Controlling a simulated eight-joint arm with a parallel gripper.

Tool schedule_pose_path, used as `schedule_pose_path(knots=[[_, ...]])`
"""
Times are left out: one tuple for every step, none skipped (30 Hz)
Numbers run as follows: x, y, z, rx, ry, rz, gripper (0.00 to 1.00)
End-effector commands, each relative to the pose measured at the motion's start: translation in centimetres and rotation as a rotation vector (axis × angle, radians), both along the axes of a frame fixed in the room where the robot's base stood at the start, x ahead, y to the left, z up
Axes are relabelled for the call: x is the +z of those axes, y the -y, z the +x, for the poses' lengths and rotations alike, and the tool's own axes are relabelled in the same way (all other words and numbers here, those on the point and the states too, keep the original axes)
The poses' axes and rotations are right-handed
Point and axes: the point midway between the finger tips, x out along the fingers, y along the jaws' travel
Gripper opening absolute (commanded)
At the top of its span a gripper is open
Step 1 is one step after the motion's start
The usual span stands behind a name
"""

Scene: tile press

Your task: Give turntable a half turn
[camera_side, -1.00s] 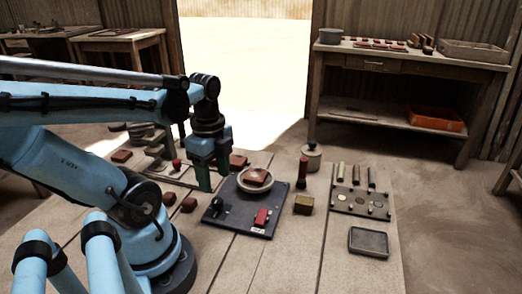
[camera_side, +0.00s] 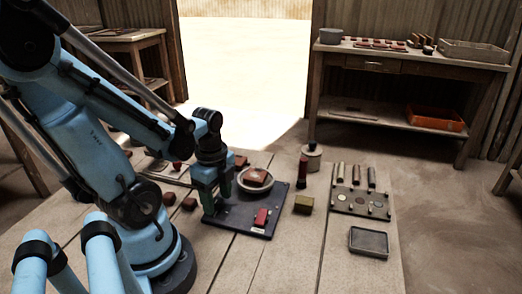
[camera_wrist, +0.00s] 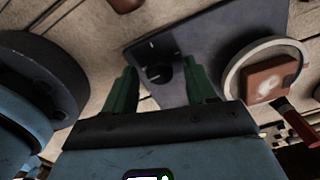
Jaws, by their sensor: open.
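The turntable (camera_side: 243,187) is a pale round plate on a dark board (camera_side: 240,220), with a reddish-brown tile (camera_side: 257,176) lying on it. In the wrist view, the turntable (camera_wrist: 229,80) is at the right and its tile (camera_wrist: 268,82) shows a pale mark. A black knob (camera_wrist: 158,73) stands on the board beside the turntable, near short white marks. My gripper (camera_side: 208,208) is low over the board's left part, with green fingers. In the wrist view, my gripper (camera_wrist: 163,85) is open, its fingers on either side of the knob. I cannot tell whether they touch it. The gripper hides the knob in the side view.
A dark red-handled tool (camera_side: 303,170), an olive block (camera_side: 304,204), a lidded pot (camera_side: 312,158), a plate of round inserts (camera_side: 360,202) and a grey tray (camera_side: 368,241) stand to the right. The bench front is clear.

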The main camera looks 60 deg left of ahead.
Motion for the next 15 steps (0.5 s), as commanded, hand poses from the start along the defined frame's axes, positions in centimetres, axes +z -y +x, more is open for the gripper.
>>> schedule_pose_path(knots=[[-0.05,0.01,-0.01,0.000,0.000,0.000,0.56],[-0.07,0.01,-0.01,0.000,0.000,0.000,0.56],[-0.07,0.01,-0.02,0.000,0.000,0.000,0.56],[-0.08,0.01,-0.02,0.000,0.000,0.000,0.56],[-0.07,0.01,-0.02,0.000,0.000,0.000,0.56],[-0.07,0.01,-0.02,0.000,0.000,0.000,0.56],[-0.07,0.01,-0.02,0.000,0.000,0.000,0.56],[-0.07,0.01,-0.02,0.000,0.000,0.000,0.56],[-0.07,0.01,-0.02,0.000,0.000,0.000,0.53],[-0.06,0.01,-0.02,0.000,0.000,0.000,0.49],[-0.06,0.01,-0.02,0.000,0.000,0.000,0.44],[-0.06,0.01,-0.02,0.000,0.000,0.000,0.38],[-0.06,0.01,-0.02,0.000,0.000,0.000,0.33],[-0.06,0.01,-0.02,0.000,0.000,0.000,0.29],[-0.06,0.01,-0.02,0.000,0.000,0.000,0.23]])
